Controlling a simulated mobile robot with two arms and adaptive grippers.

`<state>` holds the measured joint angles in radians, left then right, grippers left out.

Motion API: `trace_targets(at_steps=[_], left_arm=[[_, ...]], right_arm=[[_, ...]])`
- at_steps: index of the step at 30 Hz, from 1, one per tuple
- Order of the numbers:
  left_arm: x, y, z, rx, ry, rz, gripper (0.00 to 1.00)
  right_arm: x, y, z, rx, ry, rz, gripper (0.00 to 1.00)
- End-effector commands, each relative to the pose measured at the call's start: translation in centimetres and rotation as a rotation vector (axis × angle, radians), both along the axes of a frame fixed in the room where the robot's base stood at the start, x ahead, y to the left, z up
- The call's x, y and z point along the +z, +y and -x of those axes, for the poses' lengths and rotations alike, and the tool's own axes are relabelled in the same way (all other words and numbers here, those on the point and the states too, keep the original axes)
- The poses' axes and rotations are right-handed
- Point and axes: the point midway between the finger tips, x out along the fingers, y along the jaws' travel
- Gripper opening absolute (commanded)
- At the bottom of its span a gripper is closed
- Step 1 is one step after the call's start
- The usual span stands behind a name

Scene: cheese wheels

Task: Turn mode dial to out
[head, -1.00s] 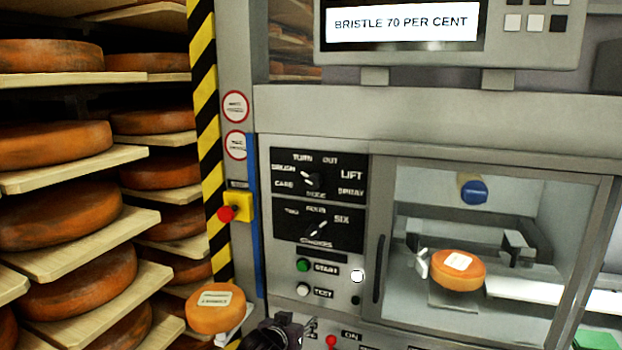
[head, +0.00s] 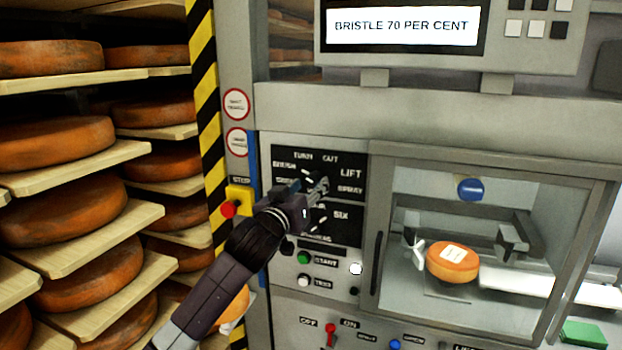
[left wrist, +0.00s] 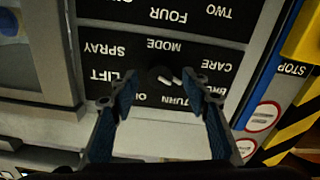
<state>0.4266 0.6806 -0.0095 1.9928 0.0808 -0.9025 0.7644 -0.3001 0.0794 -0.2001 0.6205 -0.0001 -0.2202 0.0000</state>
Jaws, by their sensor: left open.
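The mode dial (head: 308,173) is a black knob with a white pointer on the upper black panel of the machine. In the head view it is partly hidden by my left gripper (head: 308,187). The OUT label (head: 331,158) is above it and to its right. The left wrist view is upside down and shows the dial (left wrist: 163,76) between the two open fingers, which appear apart from it. Its white pointer leans toward the TURN and BRUSH side. My left gripper is open and empty in front of the panel. My right gripper is not in view.
A lower dial (head: 318,226) is just below the gripper. The yellow stop box (head: 240,197) with a red button is left of it. Green START (head: 304,258) and white TEST (head: 303,281) buttons sit below. A glass-fronted chamber with a cheese wheel (head: 452,262) is to the right; cheese shelves are left.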

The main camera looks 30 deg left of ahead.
Motion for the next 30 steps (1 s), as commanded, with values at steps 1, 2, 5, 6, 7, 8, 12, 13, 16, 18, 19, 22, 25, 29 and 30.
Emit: trace_targets(at_steps=[1,2,5,6,7,8,12,13,16,18,19,22,25,29,30], left_arm=[[0.2,0.1,-0.6,0.0,0.001,0.001,0.43],[0.2,0.2,-0.9,0.001,0.001,0.0,0.43],[0.2,0.4,-1.6,0.0,-0.001,-0.001,0.43],[0.1,0.4,-1.7,0.001,0.0,-0.001,0.43],[0.0,0.4,-1.8,0.001,0.0,-0.001,0.43],[0.0,0.4,-1.9,0.0,0.0,-0.002,0.43],[-0.1,0.4,-2.0,0.0,0.0,-0.002,0.43],[-0.1,0.4,-2.0,0.0,0.0,-0.002,0.43],[-0.1,0.4,-2.0,0.0,0.0,-0.002,0.42],[-0.1,0.4,-1.9,0.0,0.0,-0.002,0.34],[-0.1,0.5,-1.9,0.0,0.0,-0.002,0.31],[-0.1,0.5,-1.9,0.0,0.0,-0.002,0.2],[-0.1,0.5,-1.9,0.0,0.0,-0.002,0.09],[-0.1,0.5,-1.9,0.0,0.0,-0.002,0.02],[-0.1,0.5,-1.9,0.0,0.001,-0.004,0.02]], right_arm=[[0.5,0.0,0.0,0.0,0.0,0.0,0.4],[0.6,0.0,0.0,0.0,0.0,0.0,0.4],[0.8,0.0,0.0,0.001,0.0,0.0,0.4],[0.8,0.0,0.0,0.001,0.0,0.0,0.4],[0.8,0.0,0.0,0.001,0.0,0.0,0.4],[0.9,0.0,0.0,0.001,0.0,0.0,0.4],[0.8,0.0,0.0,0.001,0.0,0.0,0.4],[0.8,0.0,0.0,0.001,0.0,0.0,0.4],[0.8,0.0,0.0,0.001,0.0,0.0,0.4],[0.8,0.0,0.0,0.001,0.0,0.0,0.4],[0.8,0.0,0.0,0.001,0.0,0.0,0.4],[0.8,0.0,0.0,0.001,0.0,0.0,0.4],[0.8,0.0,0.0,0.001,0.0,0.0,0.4],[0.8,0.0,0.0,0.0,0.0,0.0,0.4],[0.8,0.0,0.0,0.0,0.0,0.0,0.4]])
